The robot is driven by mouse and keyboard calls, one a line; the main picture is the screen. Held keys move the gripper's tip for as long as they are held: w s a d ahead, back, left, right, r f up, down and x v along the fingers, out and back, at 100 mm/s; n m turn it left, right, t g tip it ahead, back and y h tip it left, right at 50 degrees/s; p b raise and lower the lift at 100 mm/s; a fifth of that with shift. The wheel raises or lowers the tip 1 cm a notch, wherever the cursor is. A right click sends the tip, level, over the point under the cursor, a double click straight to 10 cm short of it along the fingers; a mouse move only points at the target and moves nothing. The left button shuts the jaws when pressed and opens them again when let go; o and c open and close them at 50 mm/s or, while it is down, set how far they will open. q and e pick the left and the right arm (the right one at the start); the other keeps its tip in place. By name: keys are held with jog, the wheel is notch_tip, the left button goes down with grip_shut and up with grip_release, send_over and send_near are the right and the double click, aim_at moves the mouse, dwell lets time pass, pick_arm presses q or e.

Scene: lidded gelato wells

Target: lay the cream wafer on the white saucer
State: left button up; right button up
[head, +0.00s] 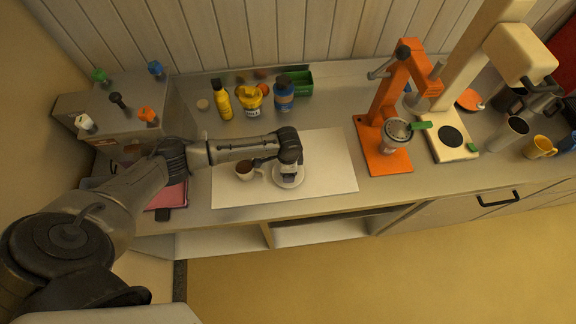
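The white saucer (290,182) sits on the pale mat, beside a white cup of dark drink (245,172). My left gripper (289,172) points down directly over the saucer and covers much of it. Its fingertips are too small and hidden to show whether they are open or shut, or whether they hold anything. I cannot make out the cream wafer for certain; a small pale round disc (202,104) lies at the back left of the counter. My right gripper is not in view.
A metal box with coloured lid knobs (130,108) stands at left. Yellow (222,103) and blue (284,96) bottles stand behind my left arm. An orange press (385,140) and a cream-coloured machine (446,142) stand to the right. The mat's right part (332,165) is clear.

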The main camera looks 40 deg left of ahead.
pick_arm(q)
jog(key=shift+f, duration=0.6)
dwell(0.7)
jog(key=o, duration=0.8)
notch_tip(320, 180, up, 14)
jog(key=shift+f, duration=0.1)
dwell(0.8)
